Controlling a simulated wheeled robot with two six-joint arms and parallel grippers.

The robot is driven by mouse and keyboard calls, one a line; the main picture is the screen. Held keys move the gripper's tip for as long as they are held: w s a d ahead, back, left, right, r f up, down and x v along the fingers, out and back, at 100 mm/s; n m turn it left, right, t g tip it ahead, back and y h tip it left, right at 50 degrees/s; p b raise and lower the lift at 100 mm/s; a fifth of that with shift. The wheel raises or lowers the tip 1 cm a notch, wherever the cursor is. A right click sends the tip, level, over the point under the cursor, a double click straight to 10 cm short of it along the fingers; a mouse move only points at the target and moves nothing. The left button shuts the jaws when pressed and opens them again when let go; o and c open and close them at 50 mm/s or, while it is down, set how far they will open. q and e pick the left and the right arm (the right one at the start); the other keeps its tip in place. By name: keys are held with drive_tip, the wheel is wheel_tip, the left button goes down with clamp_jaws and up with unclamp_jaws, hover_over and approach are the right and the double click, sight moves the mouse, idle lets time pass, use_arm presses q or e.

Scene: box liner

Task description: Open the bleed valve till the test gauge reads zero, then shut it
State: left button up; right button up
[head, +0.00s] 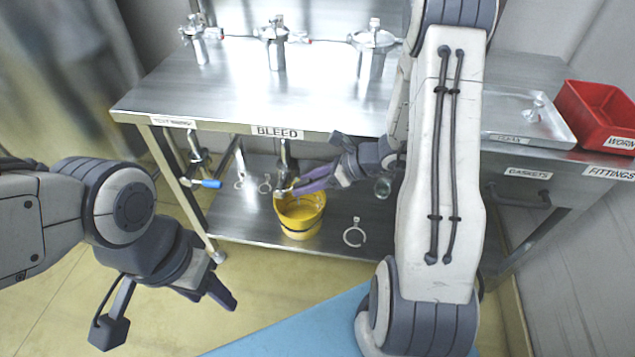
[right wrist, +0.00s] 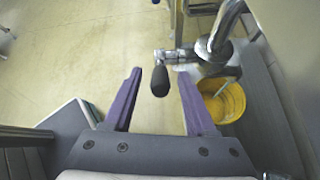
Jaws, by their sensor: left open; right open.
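The bleed valve (head: 284,165) hangs under the bench edge, below the BLEED label (head: 277,132). In the right wrist view its metal body (right wrist: 215,48) is at the upper right. Its lever ends in a black grip (right wrist: 160,80), which lies between my right gripper's parted purple fingers with a gap on both sides. My right gripper (head: 298,186) is open at the valve, with its fingers pointing left. My left gripper (head: 165,308) is open and empty, low over the floor at the left. I cannot make out a test gauge or its reading.
A yellow bucket (head: 299,226) stands on the lower shelf below the valve. A blue-handled valve (head: 206,183) hangs to the left. Several metal fittings stand along the bench (head: 220,90). A metal tray (head: 515,122) and red bin (head: 600,112) are at the right.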

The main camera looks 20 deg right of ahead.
drive_tip(key=s+d, duration=0.7)
drive_tip(key=d, duration=0.3)
drive_tip(key=shift+d+r+p, duration=0.3)
drive_tip(key=shift+d+p, duration=0.05)
drive_tip(key=shift+p, duration=0.05)
drive_tip(key=shift+s, duration=0.1)
